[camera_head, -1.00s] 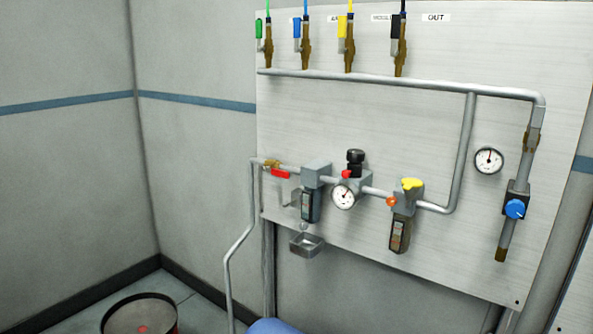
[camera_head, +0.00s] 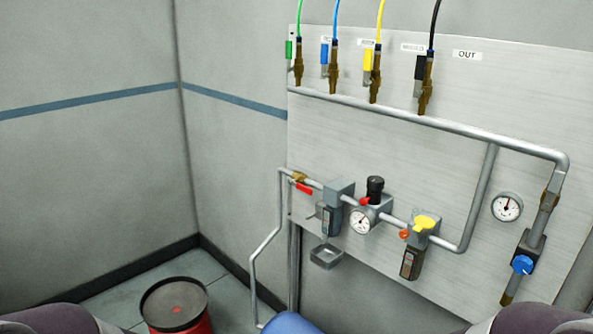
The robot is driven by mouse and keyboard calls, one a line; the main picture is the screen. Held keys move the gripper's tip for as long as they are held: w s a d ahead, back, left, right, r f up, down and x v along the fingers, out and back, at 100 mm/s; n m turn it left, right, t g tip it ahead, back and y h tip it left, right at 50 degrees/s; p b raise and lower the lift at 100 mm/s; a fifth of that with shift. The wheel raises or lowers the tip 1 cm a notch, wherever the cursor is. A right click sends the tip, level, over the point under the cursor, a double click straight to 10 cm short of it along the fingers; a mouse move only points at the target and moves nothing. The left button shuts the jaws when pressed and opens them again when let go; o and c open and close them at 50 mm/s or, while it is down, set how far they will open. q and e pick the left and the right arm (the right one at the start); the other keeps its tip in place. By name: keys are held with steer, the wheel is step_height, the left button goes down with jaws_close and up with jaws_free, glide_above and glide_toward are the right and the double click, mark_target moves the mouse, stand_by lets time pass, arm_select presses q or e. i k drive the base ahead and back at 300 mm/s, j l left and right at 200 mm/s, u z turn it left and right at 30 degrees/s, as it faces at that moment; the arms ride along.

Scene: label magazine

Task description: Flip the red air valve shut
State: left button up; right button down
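The red air valve handle (camera_head: 304,188) sits on a brass valve body (camera_head: 298,177) at the left end of the lower pipe run on the wall panel. The handle lies roughly along the pipe, sloping slightly down to the right. Neither of my grippers shows in the head view. Only what look like rounded parts of my own arms show at the bottom left and bottom right edges.
The panel (camera_head: 400,140) also carries a filter (camera_head: 331,219), a dial gauge (camera_head: 361,220), a yellow-topped unit (camera_head: 421,224), a blue knob (camera_head: 521,265) and several upper valves with coloured hoses. A red drum (camera_head: 174,303) stands on the floor at left.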

mark_target(299, 187)
steer(key=l+u, duration=0.15)
steer(key=i+j+u, duration=0.35)
steer(key=i, duration=0.15)
steer(key=i+j+u, duration=0.1)
steer(key=i+u, duration=0.2)
steer(key=i, duration=0.2)
steer(key=i+j+z, duration=0.15)
steer(key=i+z, duration=0.15)
steer(key=i, duration=0.25)
steer(key=i+j+z, duration=0.3)
steer(key=i, duration=0.2)
steer(key=l, duration=0.1)
